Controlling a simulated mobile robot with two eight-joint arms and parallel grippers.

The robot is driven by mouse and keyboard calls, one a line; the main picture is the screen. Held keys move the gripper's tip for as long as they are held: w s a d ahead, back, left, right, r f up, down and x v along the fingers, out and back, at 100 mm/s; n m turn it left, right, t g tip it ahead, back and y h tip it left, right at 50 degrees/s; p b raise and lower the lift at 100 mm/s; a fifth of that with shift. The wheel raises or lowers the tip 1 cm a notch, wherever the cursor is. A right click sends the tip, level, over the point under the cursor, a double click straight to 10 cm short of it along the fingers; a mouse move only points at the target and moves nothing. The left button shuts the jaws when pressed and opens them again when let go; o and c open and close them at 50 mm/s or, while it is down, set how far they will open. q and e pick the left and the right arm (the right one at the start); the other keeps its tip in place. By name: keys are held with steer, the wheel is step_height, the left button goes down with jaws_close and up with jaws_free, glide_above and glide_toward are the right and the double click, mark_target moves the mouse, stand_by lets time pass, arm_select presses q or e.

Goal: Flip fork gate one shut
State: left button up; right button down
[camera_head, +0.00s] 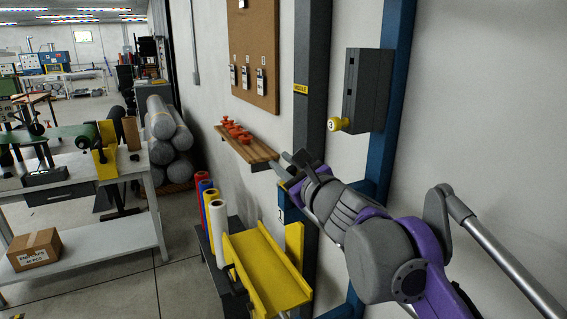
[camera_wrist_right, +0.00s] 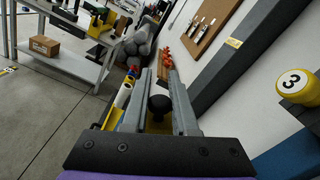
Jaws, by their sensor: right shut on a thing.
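My right gripper (camera_head: 290,163) reaches in front of the blue upright frame, near the right end of the wooden shelf. In the right wrist view its two grey fingers (camera_wrist_right: 159,76) are shut on a black ball knob (camera_wrist_right: 160,103), which sits between them. The knob's stem and what it is fixed to are hidden. A small numbered label (camera_head: 281,215) is on the blue frame below the gripper; its number is hard to read. I cannot tell which part is fork gate one. My left gripper is not in view.
A yellow knob (camera_head: 335,124), marked 3 in the wrist view (camera_wrist_right: 295,83), sticks out from a grey box (camera_head: 368,90). Orange parts (camera_head: 235,130) lie on the wooden shelf (camera_head: 249,149). A yellow trough (camera_head: 262,268) and upright rolls (camera_head: 217,235) stand below.

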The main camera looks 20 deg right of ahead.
steer(key=m+p, duration=0.1)
steer(key=d+m+p, duration=0.1)
steer(key=shift+m+p, duration=0.35)
steer(key=shift+m, duration=0.05)
steer(key=shift+d+f+m+p, duration=0.15)
steer(key=shift+f+m+p, duration=0.3)
steer(key=shift+m, duration=0.65)
steer(key=c, duration=0.7)
jaws_free()
steer(key=s, duration=0.7)
steer(key=s+d, duration=0.1)
steer(key=s, duration=0.2)
steer(key=shift+s, duration=0.35)
